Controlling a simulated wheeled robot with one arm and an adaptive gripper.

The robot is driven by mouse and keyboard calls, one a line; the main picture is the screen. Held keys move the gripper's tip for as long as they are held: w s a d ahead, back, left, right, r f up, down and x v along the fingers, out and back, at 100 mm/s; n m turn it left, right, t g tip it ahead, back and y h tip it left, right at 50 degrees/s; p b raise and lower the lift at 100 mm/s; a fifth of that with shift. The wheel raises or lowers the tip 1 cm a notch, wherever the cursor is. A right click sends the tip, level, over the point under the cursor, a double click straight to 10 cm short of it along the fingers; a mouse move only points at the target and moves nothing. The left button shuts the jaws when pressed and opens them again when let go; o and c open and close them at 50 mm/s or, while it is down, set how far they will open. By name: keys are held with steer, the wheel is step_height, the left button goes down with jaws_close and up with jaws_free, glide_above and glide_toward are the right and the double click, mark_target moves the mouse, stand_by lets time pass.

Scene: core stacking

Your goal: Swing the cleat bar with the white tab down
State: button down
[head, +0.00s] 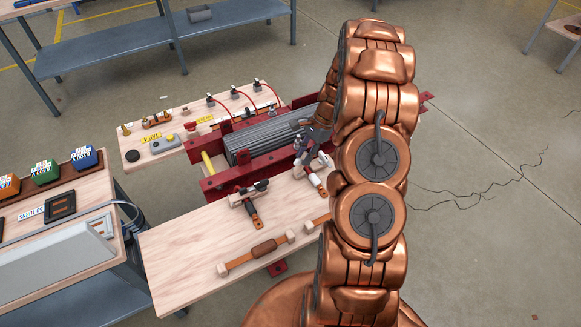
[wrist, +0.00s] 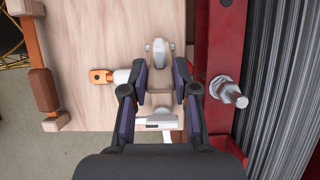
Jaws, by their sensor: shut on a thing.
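An orange handle (wrist: 101,76) with a white section (wrist: 122,76) sticks out left of the fingers in the wrist view. A white crosspiece (wrist: 155,123) lies between the finger bases. In the head view, my gripper (head: 318,134) is at the right-hand clamp, whose orange and white handle (head: 318,183) points toward the wooden table's front. My fingers hide part of the bar, and its exact tilt is unclear.
A red rail (wrist: 227,60) with a large bolt (wrist: 230,92) runs close right of my gripper. A ribbed grey core (head: 265,140) lies behind it. A second clamp (head: 248,195) stands to the left.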

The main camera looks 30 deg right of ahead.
steer(key=shift+d+f, duration=0.3)
steer(key=shift+d, duration=0.25)
steer(key=shift+d+f, duration=0.1)
steer(key=shift+s+d+f, duration=0.1)
steer(key=shift+d+f, duration=0.45)
steer(key=shift+d, duration=0.15)
steer(key=c, duration=0.8)
jaws_free()
steer(key=shift+f, duration=0.1)
steer(key=v, duration=1.2)
steer(key=shift+a, duration=0.1)
